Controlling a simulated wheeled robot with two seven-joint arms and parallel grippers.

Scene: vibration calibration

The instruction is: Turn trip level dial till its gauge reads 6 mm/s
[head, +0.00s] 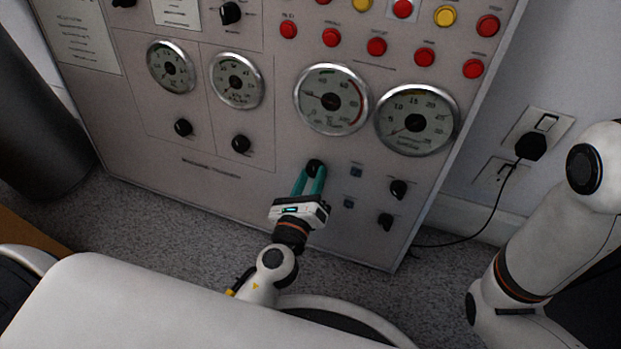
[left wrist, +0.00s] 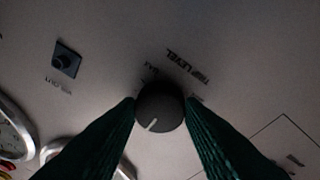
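The trip level dial (left wrist: 160,107) is a round black knob with a pale pointer line, under a printed "TRIP LEVEL" label (left wrist: 188,67) in the left wrist view. In the head view the dial (head: 315,167) sits low on the grey panel, below two large gauges. The left large gauge (head: 331,98) has its needle pointing left. The right large gauge (head: 417,121) has its needle pointing down-left. I cannot tell which is the dial's gauge or read mm/s. My left gripper (head: 313,178) has its green fingers closed against both sides of the dial. My right gripper is out of view.
Two small gauges (head: 171,67) (head: 236,81) with black knobs (head: 183,127) (head: 241,143) are left. More black knobs (head: 398,190) (head: 385,221) are right of the dial. Red buttons (head: 377,46) line the top. A plugged wall socket (head: 541,127) is at right.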

